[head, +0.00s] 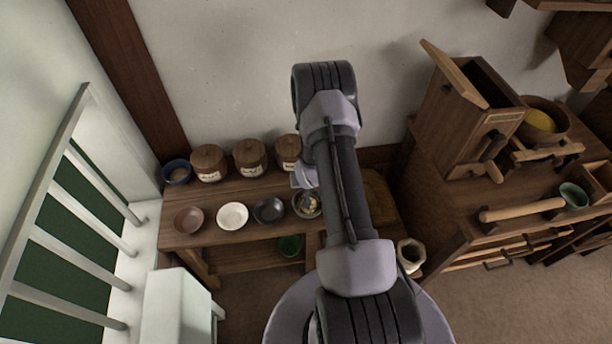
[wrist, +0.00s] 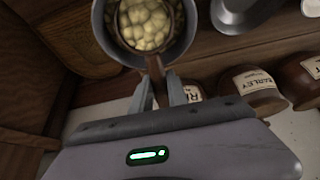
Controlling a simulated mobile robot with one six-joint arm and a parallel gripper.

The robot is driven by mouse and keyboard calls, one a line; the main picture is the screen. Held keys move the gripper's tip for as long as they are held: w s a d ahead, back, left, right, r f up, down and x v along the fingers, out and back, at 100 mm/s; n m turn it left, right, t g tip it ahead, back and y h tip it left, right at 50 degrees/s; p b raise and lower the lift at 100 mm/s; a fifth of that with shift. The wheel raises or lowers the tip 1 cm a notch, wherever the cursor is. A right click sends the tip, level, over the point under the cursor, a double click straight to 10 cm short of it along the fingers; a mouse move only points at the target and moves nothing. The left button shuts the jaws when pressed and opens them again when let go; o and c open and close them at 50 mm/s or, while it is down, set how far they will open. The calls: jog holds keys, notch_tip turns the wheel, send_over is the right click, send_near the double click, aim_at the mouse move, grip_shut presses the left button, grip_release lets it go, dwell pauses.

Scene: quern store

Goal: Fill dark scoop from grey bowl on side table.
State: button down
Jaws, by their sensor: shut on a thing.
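The scoop's brown handle (wrist: 154,68) is between the two fingers of my gripper (wrist: 158,84) in the wrist view. The scoop's round head, with a brown rim, lies within the outline of the grey bowl (wrist: 100,30) and is heaped with pale yellow lumps (wrist: 145,22). I cannot tell whether it rests in the bowl or is just above it. In the head view the grey bowl (head: 307,214) stands on the side table (head: 215,243), right of a row of dishes. My arm hides most of the gripper and scoop there.
Beside the bowl stand a dark bowl (head: 269,210), a white bowl (head: 233,216) and a pinkish bowl (head: 188,220). Three labelled lidded jars (head: 250,158) and a blue bowl (head: 177,172) stand behind. A wooden board (head: 380,195) lies to the right. A cabinet (head: 465,120) is farther right.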

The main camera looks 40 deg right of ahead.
jog(key=shift+w+d+g+y, duration=0.3)
jog(key=shift+w+d+g, duration=0.05)
jog(key=shift+w+g, duration=0.15)
jog(key=shift+w+d+r+g+y+p, duration=0.1)
jog(key=shift+w+r+g+y+p, duration=0.15)
jog(key=shift+g+y+p, duration=0.45)
jog(key=shift+w+d+f, duration=0.15)
jog(key=shift+f, duration=0.2)
jog(key=shift+f+g+b, duration=0.2)
jog(key=shift+g+b, duration=0.3)
jog(key=shift+b, duration=0.35)
jog(key=shift+r+y, duration=0.3)
jog(key=shift+r, duration=0.05)
jog(key=shift+g+y, duration=0.3)
jog(key=shift+g, duration=0.4)
jog(key=shift+r+p, duration=1.15)
jog(key=shift+r, duration=1.5)
